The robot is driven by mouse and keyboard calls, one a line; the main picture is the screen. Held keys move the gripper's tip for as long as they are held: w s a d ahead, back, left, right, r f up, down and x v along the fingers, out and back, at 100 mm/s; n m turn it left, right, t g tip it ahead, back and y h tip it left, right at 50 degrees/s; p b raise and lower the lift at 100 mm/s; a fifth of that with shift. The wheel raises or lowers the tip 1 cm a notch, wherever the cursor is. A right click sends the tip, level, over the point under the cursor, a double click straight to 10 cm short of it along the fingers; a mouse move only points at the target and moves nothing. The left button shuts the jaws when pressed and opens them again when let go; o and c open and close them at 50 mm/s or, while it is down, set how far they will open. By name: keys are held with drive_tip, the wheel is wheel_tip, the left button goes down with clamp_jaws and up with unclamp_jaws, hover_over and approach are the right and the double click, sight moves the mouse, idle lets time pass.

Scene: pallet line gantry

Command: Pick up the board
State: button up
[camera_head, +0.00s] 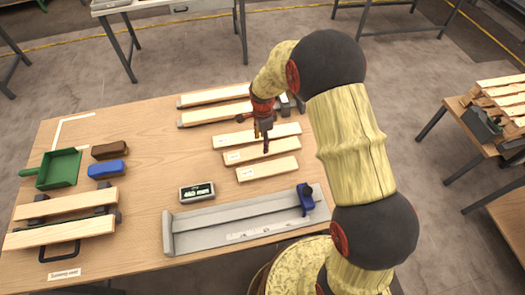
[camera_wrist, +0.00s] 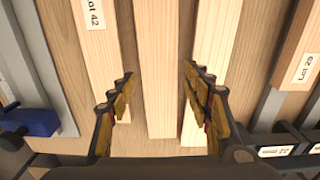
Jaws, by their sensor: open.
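Several pale wooden boards lie on the wooden table. In the middle are three shorter boards: a far one (camera_head: 290,130), a middle one (camera_head: 278,147) and a near, shortest one (camera_head: 272,168). My gripper (camera_head: 265,142) is low over the middle group, pointing down. In the wrist view my gripper (camera_wrist: 159,75) is open and empty. Its fingers stand either side of the central board (camera_wrist: 158,40), above it or beside it; I cannot tell how deep they reach. The board labelled Lot 42 (camera_wrist: 103,65) is left of it, and another board (camera_wrist: 212,50) is right.
Two longer boards (camera_head: 205,97) lie farther back on dark supports. In front are a grey measuring trough (camera_head: 215,228) with a blue stop (camera_head: 306,198) and a display (camera_head: 197,192). At left are a green dustpan (camera_head: 60,168), a blue block (camera_head: 106,169) and slats (camera_head: 60,233).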

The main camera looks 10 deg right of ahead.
wheel_tip(320, 180, down, 5)
drive_tip(key=shift+f, duration=0.1)
drive_tip(key=shift+s, duration=0.1)
drive_tip(key=c, duration=0.9)
